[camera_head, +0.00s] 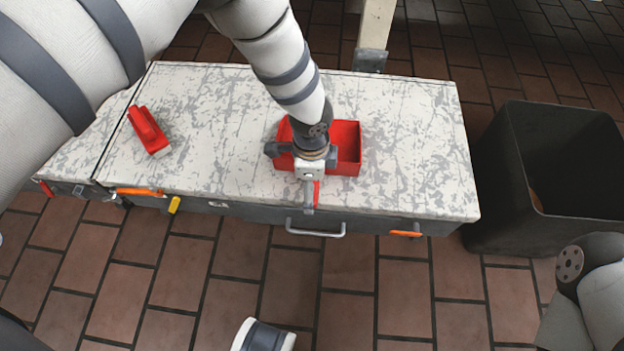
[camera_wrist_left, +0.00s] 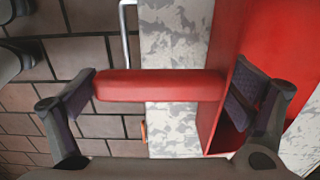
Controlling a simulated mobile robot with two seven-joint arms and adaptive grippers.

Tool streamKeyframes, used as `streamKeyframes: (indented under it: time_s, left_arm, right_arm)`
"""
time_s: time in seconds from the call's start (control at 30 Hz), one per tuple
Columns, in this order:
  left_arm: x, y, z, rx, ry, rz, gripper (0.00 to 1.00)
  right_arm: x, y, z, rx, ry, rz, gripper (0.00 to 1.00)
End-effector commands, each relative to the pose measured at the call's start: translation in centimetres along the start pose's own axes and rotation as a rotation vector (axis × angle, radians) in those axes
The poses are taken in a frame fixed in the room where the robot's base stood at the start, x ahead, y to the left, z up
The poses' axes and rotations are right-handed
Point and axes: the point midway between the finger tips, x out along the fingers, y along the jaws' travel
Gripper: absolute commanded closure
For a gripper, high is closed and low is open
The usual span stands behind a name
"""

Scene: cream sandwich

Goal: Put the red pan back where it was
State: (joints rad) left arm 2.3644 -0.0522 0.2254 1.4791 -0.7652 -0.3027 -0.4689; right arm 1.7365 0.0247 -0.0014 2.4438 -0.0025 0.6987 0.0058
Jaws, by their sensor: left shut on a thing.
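The red pan (camera_head: 346,145) is a rectangular tray with a short handle, on or just above the scuffed white tabletop (camera_head: 400,110), right of its middle. Whether it touches the top I cannot tell. Its handle points to the front edge. My left gripper (camera_head: 312,180) is over the handle and front wall and hides part of them. In the left wrist view the red handle (camera_wrist_left: 155,86) lies between the two fingers (camera_wrist_left: 162,95), one near its free end and the other at the pan's wall. My left gripper is shut on the pan.
A small red tool (camera_head: 148,130) lies at the left of the tabletop. A black bin (camera_head: 500,190) stands at the right. A metal drawer handle (camera_head: 315,231) and orange (camera_head: 405,234) and yellow (camera_head: 174,205) pieces stick out along the front. The tabletop's right part is clear.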

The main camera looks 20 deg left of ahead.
Motion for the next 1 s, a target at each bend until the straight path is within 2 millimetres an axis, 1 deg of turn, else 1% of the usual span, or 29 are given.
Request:
streamKeyframes:
  time_s: [0.03, 0.07, 0.1, 0.37, 0.47, 0.57, 0.7, 0.8, 0.9, 1.0]
  left_arm:
    - [0.3, 0.0, 0.0, 0.000, 0.000, 0.001, 0.37]
    - [0.3, 0.1, 0.0, 0.000, 0.000, 0.001, 0.03]
    - [0.2, 0.0, 0.0, 0.000, 0.000, 0.001, 0.00]
    - [0.2, 0.0, 0.0, 0.000, 0.000, 0.001, 0.00]
    - [-0.4, 0.0, 0.0, 0.000, 0.000, -0.001, 0.00]
    - [-2.4, -0.1, 0.0, 0.001, 0.000, -0.003, 0.00]
    - [-6.6, -0.1, -0.1, -0.001, 0.002, -0.005, 0.00]
    - [-9.1, -0.1, 0.0, 0.000, 0.002, -0.005, 0.00]
    - [-11.0, -0.1, 0.0, -0.001, 0.000, -0.003, 0.00]
    - [-11.9, 0.0, 0.0, 0.000, 0.000, 0.000, 0.00]
  right_arm:
    - [0.1, 0.0, -0.1, 0.000, -0.002, 0.000, 0.60]
    - [0.1, 0.0, -0.1, 0.000, -0.002, 0.000, 0.60]
    - [0.1, 0.0, 0.0, 0.000, -0.001, 0.000, 0.60]
    - [0.1, 0.0, 0.0, 0.000, -0.001, 0.000, 0.60]
    - [-0.2, 0.0, 0.1, 0.000, 0.002, 0.000, 0.60]
    - [-0.7, 0.0, 0.3, 0.001, 0.011, 0.000, 0.60]
    - [-1.8, 0.1, 0.6, 0.003, 0.027, 0.000, 0.60]
    - [-2.4, 0.1, 0.8, 0.003, 0.034, 0.000, 0.60]
    - [-2.8, 0.2, 1.0, 0.003, 0.039, 0.000, 0.60]
    - [-2.9, 0.2, 1.0, 0.003, 0.042, 0.000, 0.60]
